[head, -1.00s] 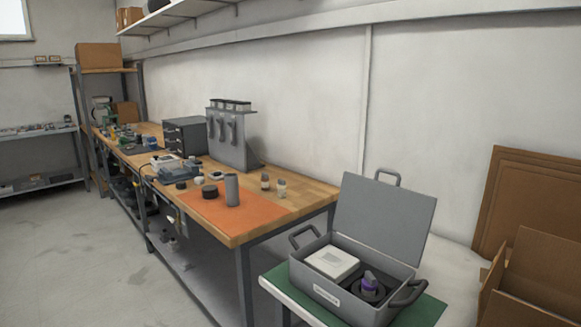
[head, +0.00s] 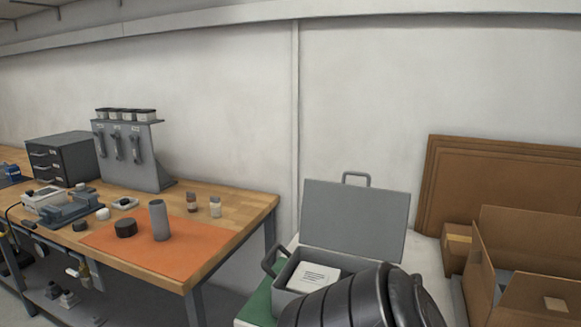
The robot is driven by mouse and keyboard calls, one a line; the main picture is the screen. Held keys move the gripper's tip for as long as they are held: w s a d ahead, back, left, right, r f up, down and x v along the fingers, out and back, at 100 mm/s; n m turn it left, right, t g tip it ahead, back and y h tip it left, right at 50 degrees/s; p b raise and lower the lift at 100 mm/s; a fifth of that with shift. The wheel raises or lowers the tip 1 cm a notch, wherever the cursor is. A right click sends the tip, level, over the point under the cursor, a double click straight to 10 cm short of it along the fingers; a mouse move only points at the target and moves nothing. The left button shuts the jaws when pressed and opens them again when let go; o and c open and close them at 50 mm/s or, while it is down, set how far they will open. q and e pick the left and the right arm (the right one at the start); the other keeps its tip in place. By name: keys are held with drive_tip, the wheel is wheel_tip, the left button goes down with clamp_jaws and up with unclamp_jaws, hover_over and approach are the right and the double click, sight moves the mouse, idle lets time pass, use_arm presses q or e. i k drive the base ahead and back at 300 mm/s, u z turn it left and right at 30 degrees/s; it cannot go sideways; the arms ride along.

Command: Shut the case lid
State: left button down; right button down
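The grey case (head: 287,268) stands on a small table with a green mat (head: 262,303), at the lower middle of the head view. Its lid (head: 354,220) is open and stands up at the back, with a handle on its top edge. A white box with a printed label (head: 315,277) lies inside the case. A dark ribbed part of my own arm covers the front and right of the case, so the rest of its contents is hidden.
A wooden workbench (head: 262,201) with an orange mat (head: 190,259) stands to the left, holding a grey cylinder (head: 159,220) and small jars. Open cardboard boxes (head: 520,255) stand at the right, with flat cardboard (head: 500,190) against the wall behind.

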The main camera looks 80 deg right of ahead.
sight(352, 213)
drive_tip(key=i, duration=1.55)
drive_tip(key=z, duration=2.65)
